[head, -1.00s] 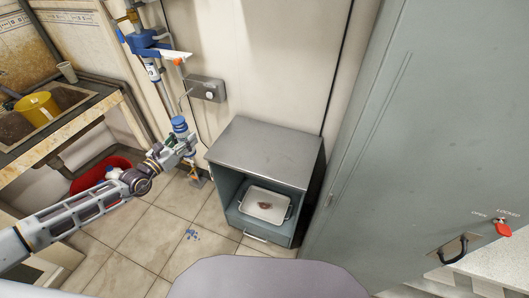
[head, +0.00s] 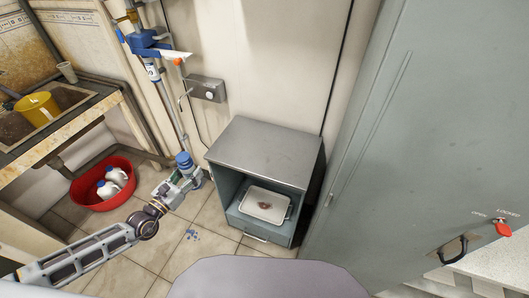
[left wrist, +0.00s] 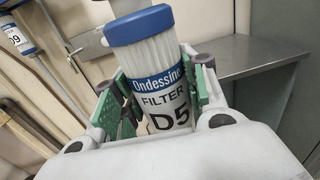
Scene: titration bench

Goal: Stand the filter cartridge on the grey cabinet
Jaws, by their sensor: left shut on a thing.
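The filter cartridge, white with blue bands and marked "FILTER D5", stands out clearly in the left wrist view (left wrist: 158,75). My left gripper (left wrist: 160,95) is shut on it, with green pads on both sides. In the head view the blue cap of the cartridge (head: 184,159) shows above my left gripper (head: 187,177), left of the cabinet's front left side. The grey cabinet (head: 265,150) has a bare flat top, which also shows at the right in the left wrist view (left wrist: 240,55). My right gripper is not in view.
The cabinet's open front holds a white tray (head: 264,211) with a small dark thing in it. A tall grey locker (head: 400,130) stands at the right. A wall pipe with a blue fitting (head: 148,42) and a grey box (head: 206,88) are behind. A red basin (head: 88,203) sits at the left.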

